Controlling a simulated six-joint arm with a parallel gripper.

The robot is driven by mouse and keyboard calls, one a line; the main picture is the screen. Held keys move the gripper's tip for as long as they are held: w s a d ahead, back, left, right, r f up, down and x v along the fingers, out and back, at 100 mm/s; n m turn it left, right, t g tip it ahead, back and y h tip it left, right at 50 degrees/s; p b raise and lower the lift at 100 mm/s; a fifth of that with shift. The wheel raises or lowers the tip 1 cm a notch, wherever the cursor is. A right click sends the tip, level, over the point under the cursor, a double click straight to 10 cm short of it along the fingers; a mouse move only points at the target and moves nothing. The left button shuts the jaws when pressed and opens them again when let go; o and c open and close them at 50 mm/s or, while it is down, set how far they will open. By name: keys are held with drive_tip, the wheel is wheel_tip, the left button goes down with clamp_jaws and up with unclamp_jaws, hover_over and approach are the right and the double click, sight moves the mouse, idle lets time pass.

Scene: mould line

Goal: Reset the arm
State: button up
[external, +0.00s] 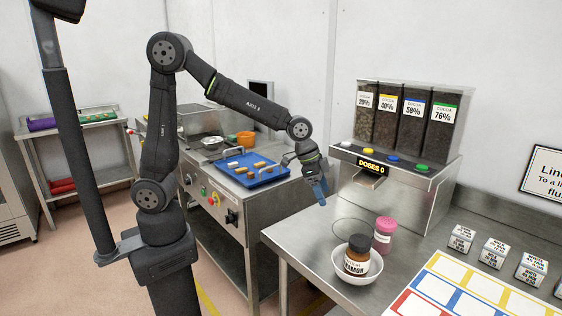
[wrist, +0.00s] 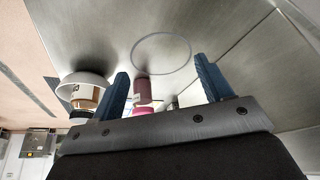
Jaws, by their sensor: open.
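My gripper (external: 320,190) is in the middle of the external view, raised above the near left part of the steel counter (external: 300,240). In the wrist view its two blue fingers (wrist: 160,85) are spread apart with nothing held between them. My arm reaches out to the right, with its upper link standing up and its forearm sloping down to the wrist. The gripper is left of the dispenser and clear of the bowl and jars.
A cocoa dispenser (external: 400,150) stands behind. White labelled blocks (external: 495,252) and a coloured grid sheet (external: 462,290) lie right. A blue tray (external: 250,179) is on the left bench.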

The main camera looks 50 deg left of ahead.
drive_tip(key=shift+w+a+f, duration=0.25)
drive_tip(key=shift+w+f, duration=0.4)
drive_tip(key=shift+w+a+f, duration=0.3)
drive_tip(key=shift+w+f, duration=0.3)
drive_tip(key=shift+w, duration=0.1)
drive_tip(key=shift+w+a+f, duration=0.25)
drive_tip(key=shift+w+f, duration=0.4)
drive_tip(key=shift+s+r, duration=0.1)
drive_tip(key=shift+r, duration=0.1)
drive_tip(key=s+d+r, duration=0.5)
drive_tip(key=s+r, duration=0.3)
drive_tip(key=s, duration=0.2)
drive_tip(key=shift+w+d+r, duration=0.1)
drive_tip(key=shift+w+d, duration=0.4)
drive_tip(key=shift+d, duration=0.3)
drive_tip(key=shift+w+d+r, duration=0.1)
drive_tip(key=shift+w+d, duration=0.35)
drive_tip(key=shift+d, duration=0.3)
drive_tip(key=shift+w+d, duration=0.5)
drive_tip(key=shift+d, duration=0.3)
